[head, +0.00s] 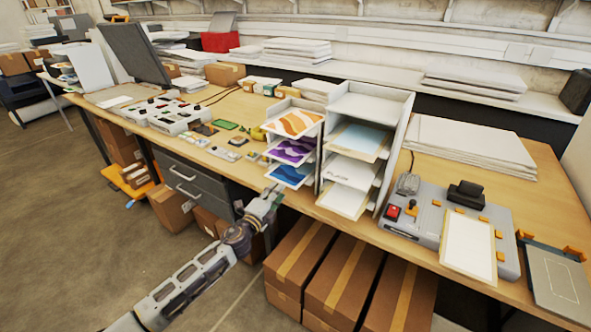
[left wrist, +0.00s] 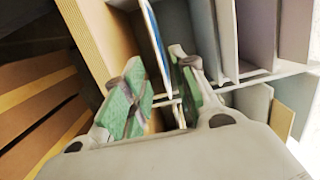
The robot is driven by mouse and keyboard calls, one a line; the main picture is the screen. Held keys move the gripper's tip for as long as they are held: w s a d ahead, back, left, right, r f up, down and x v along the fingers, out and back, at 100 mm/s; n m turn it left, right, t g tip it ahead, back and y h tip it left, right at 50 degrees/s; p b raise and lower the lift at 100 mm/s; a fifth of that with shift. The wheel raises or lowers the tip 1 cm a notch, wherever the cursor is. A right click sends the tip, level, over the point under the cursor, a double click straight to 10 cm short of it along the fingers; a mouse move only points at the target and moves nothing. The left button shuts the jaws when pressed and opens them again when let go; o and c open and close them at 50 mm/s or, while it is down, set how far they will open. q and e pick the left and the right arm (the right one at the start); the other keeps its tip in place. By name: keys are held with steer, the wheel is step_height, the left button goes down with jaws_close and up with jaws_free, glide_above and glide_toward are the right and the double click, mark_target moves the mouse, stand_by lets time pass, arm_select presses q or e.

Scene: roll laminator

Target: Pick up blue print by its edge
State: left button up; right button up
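The blue print (head: 289,175) lies in the bottom slot of the left rack (head: 309,187), under a purple print (head: 291,150) and an orange print (head: 293,123). Its front edge sticks out toward my left gripper (head: 270,194). In the left wrist view, the print shows as a thin white-and-blue edge (left wrist: 155,40). My left gripper (left wrist: 160,75) is open there, its green-padded fingers apart, with the edge in line with the gap between them. I cannot tell whether either finger touches it. My right gripper is not in view.
A second rack (head: 373,103) with several sheets stands just right. A laminator (head: 455,226) with a white-and-tan sheet (head: 468,246) is farther right. Control boxes (head: 170,115) and small parts sit left. Cardboard boxes (head: 335,265) stand below the table's front edge.

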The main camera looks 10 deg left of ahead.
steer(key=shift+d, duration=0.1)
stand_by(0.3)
arm_select(q)
steer(key=shift+a+p+x, duration=0.15)
steer(key=shift+x, duration=1.15)
steer(key=shift+a+p+x, duration=0.15)
steer(key=shift+x, duration=1.15)
jaws_close()
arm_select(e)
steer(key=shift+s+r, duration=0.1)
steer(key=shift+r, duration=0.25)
